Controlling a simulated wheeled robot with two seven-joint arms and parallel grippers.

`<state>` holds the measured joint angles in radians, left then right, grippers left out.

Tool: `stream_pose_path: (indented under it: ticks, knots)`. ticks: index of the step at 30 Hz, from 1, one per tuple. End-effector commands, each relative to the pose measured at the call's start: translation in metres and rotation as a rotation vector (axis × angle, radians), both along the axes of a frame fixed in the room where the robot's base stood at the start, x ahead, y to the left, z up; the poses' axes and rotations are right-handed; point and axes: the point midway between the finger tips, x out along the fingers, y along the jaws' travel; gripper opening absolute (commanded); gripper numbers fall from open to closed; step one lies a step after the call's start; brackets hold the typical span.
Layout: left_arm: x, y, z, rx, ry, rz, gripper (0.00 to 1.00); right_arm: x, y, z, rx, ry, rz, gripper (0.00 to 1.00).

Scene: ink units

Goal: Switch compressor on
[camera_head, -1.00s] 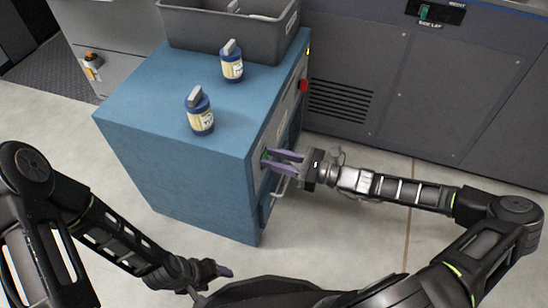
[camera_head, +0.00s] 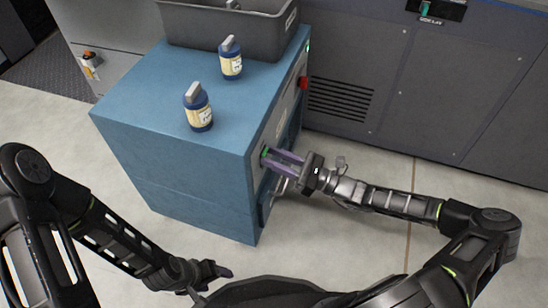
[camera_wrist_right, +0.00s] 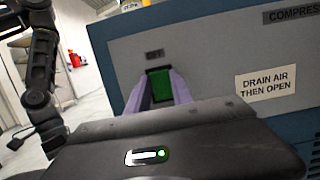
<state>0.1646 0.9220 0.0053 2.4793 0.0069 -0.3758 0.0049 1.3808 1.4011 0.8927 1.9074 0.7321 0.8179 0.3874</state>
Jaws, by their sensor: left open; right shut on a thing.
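The compressor is a blue cabinet (camera_head: 180,170) with a control panel on its right side. A green rocker switch (camera_head: 264,152) sits on that panel. In the right wrist view the green switch (camera_wrist_right: 160,85) lies below an OFF label (camera_wrist_right: 154,54). My right gripper (camera_head: 269,160) is at the panel, with its purple fingers shut on the switch, one on each side; the fingers partly hide its lower part. A small lamp (camera_head: 308,46) at the cabinet's upper right edge shows green. My left gripper (camera_head: 226,271) is open and empty, low in front of the cabinet.
Two blue bottles (camera_head: 198,108) (camera_head: 231,60) and a grey bin (camera_head: 225,32) stand on the cabinet top. A grey machine (camera_head: 430,95) stands behind. Floor at right is clear.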

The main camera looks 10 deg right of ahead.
Motion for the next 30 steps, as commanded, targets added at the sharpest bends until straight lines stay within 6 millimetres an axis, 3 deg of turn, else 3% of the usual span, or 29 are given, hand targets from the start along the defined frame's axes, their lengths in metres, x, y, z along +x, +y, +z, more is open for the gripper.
stream_pose_path:
  ticks: [1,2,9,20,30]
  knots:
    - [0.000,0.000,0.000,0.000,0.000,0.000,0.66,0.000,0.000,0.000,0.001,-0.001,0.000,0.00]
    - [0.000,0.000,0.000,0.000,0.000,0.000,0.66,0.000,0.000,0.000,0.001,-0.001,0.000,0.30]
    - [0.000,0.000,0.000,0.000,0.001,0.000,0.66,0.000,0.000,0.000,0.000,0.000,0.000,0.49]
    - [0.000,0.000,0.002,0.000,0.001,0.000,0.66,-0.002,-0.004,-0.001,-0.002,0.000,-0.001,0.49]
    - [-0.002,0.000,0.015,-0.001,0.007,-0.004,0.66,-0.027,-0.045,-0.012,-0.004,0.002,-0.002,0.49]
